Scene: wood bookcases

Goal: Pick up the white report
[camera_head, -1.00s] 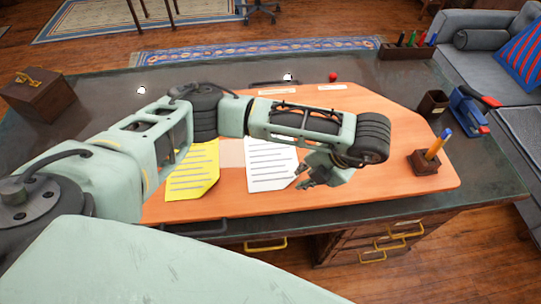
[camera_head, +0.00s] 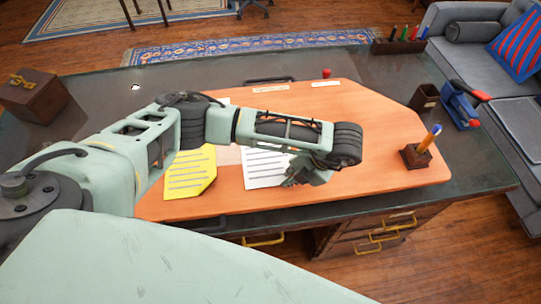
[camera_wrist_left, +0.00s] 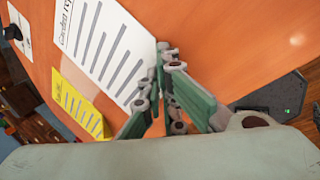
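The white report (camera_head: 265,168) lies flat on the orange desk board, right of a yellow sheet. In the left wrist view the white report (camera_wrist_left: 105,45) shows its heading and grey lines. My left gripper (camera_head: 291,180) is low over the report's lower right corner. In the left wrist view the fingertips of my left gripper (camera_wrist_left: 163,62) come together at the report's edge. I cannot tell if paper is between them; the report looks flat. My right gripper is not in view.
The yellow sheet (camera_head: 190,173) lies beside the report. A pen holder (camera_head: 416,156) stands at the board's right, with a dark cup (camera_head: 424,98) and a blue stapler-like object (camera_head: 460,106) behind it. A wooden box (camera_head: 38,93) is at the left.

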